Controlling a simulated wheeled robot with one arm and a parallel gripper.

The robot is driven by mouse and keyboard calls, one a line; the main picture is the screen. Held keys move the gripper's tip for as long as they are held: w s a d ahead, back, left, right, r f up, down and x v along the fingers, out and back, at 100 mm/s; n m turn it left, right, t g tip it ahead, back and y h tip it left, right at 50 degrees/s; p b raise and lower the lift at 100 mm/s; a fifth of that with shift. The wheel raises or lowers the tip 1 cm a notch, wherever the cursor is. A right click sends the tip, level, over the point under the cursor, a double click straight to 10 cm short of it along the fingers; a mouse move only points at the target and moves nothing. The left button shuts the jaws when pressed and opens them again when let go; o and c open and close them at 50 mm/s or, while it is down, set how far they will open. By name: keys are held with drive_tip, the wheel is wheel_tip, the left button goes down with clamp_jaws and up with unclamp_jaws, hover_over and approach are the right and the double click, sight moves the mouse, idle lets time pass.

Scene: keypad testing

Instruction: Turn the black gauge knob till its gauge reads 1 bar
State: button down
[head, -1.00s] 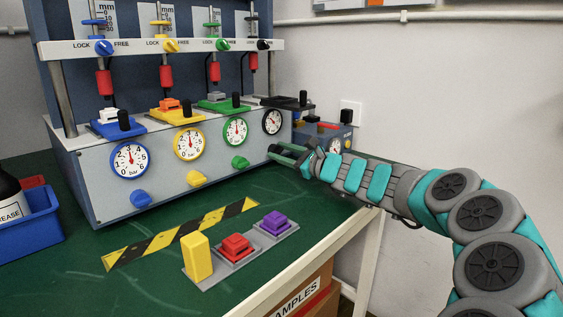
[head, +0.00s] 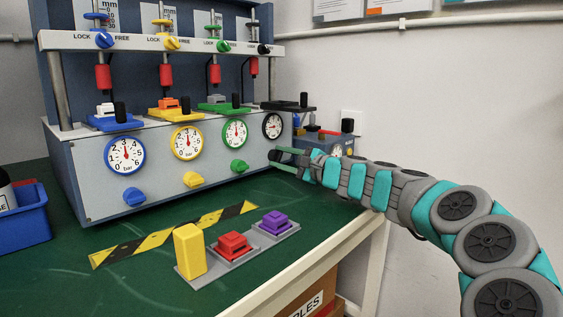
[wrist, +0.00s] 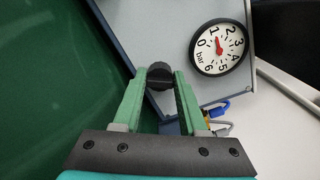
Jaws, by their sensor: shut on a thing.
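The black gauge knob (wrist: 159,77) sits between the two green fingertips of my gripper (wrist: 160,73) in the wrist view. The fingers are closed on its sides. The black-rimmed gauge (wrist: 217,48) is right of the knob on the pale panel, with a 0 to 6 bar scale. Its red needle points close to the 1; the exact reading is hard to tell. In the head view the black gauge (head: 272,126) is at the right end of the panel. My gripper (head: 278,157) reaches in below it from the right and partly hides the knob.
Blue (head: 134,196), yellow (head: 192,179) and green (head: 238,166) knobs sit left along the panel under their gauges. A striped tape and a grey plate (head: 209,276) with yellow, red and purple parts lie in front. A small blue-grey box (head: 331,141) stands behind my arm.

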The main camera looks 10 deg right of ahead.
idle(0.3)
drive_tip(key=shift+c, duration=2.2)
unclamp_jaws()
drive_tip(key=v, duration=0.6)
drive_tip(key=shift+s+d, duration=0.2)
drive_tip(key=shift+d, duration=0.05)
drive_tip(key=shift+s+d, duration=0.3)
drive_tip(key=shift+s, duration=0.2)
